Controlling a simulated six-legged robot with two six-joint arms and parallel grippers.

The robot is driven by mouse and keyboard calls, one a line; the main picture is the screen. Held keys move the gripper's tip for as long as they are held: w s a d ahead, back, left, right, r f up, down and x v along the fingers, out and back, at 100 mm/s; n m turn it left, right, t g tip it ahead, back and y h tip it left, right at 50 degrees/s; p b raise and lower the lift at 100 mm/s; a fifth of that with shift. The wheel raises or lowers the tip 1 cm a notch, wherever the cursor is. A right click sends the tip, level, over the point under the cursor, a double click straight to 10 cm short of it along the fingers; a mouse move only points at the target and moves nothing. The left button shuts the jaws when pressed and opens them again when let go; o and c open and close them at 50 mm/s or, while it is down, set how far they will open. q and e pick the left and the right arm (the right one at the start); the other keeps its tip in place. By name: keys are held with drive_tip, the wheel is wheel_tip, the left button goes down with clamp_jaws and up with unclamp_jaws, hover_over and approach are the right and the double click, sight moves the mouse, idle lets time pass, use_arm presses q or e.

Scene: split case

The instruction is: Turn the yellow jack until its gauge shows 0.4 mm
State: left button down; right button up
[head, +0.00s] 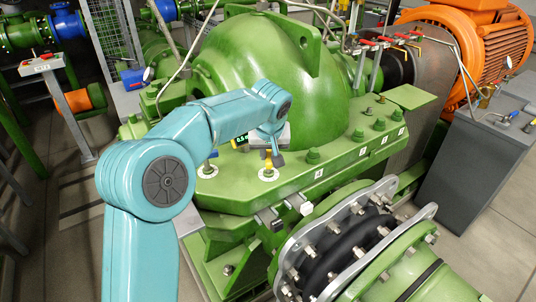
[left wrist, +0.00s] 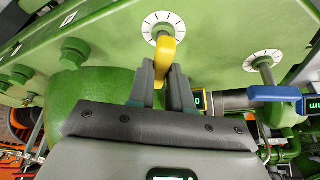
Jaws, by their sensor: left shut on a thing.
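The yellow jack (left wrist: 166,50) stands over a white graduated dial ring (left wrist: 152,20) on the green flange. In the head view the yellow jack (head: 268,164) shows just under my left gripper (head: 272,153). My left gripper (left wrist: 160,88) is shut on the yellow jack's handle, one finger on each side of it. A dark gauge with green digits (head: 241,142) is partly hidden behind my left arm. In the left wrist view a green display (left wrist: 198,101) is mostly covered by a finger. I cannot read its value. My right gripper is not in view.
A blue jack (left wrist: 275,93) with its own dial ring stands beside the yellow one; it also shows in the head view (head: 210,156). The large green casing (head: 270,65) rises behind. Several bolts line the flange. An orange motor (head: 490,45) stands at the back right.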

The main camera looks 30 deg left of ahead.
use_arm(q)
drive_tip(key=n, duration=0.1)
drive_tip(key=n+g, duration=0.1)
drive_tip(key=shift+d+f+n+y, duration=0.1)
drive_tip(key=shift+d+n+y, duration=0.05)
drive_tip(key=shift+n+y, duration=0.15)
drive_tip(key=shift+w+n+g+y+p, duration=0.1)
drive_tip(key=shift+n+g+y+p, duration=0.3)
drive_tip(key=shift+n, duration=1.2)
drive_tip(key=c, duration=1)
unclamp_jaws()
drive_tip(key=shift+c, duration=0.2)
